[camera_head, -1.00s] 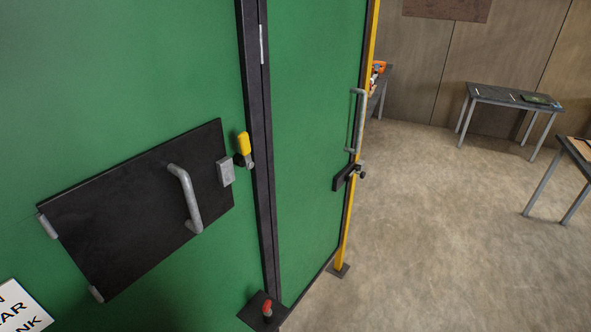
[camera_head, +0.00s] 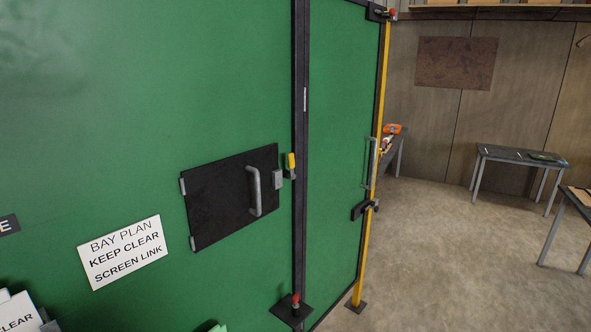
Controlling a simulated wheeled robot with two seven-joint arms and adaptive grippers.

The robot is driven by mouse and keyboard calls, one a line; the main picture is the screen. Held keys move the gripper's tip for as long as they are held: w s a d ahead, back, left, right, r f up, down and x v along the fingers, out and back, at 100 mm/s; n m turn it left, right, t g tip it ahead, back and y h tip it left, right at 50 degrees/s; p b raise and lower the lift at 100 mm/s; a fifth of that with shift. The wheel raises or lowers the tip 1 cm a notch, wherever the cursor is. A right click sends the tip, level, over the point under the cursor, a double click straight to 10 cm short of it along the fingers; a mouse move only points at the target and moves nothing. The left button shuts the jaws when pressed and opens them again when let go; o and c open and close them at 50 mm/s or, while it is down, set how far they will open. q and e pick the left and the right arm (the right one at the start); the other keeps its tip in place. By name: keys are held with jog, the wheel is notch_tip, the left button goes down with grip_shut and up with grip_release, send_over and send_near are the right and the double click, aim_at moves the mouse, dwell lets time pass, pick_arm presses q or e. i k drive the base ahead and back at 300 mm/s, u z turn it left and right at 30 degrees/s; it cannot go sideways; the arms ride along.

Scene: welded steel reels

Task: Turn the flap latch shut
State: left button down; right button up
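A black flap (camera_head: 222,198) with a grey bar handle (camera_head: 254,191) is set in the green screen panel, left of the dark post. It looks flush with the panel. Its latch (camera_head: 290,165), with a yellow grip, sits at the flap's upper right edge. The yellow grip points upward, beside a small grey plate (camera_head: 278,180) on the flap. Neither of my grippers shows in the head view.
A white sign (camera_head: 122,251) hangs on the green panel (camera_head: 110,100) left of the flap. A dark post (camera_head: 300,130) with a red-topped foot (camera_head: 295,301) stands to its right. Beyond the yellow post (camera_head: 369,250) are open floor and tables (camera_head: 520,157).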

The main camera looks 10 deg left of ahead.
aim_at(291, 157)
jog(key=z, duration=0.75)
jog(key=i, duration=0.95)
jog(key=u, duration=0.25)
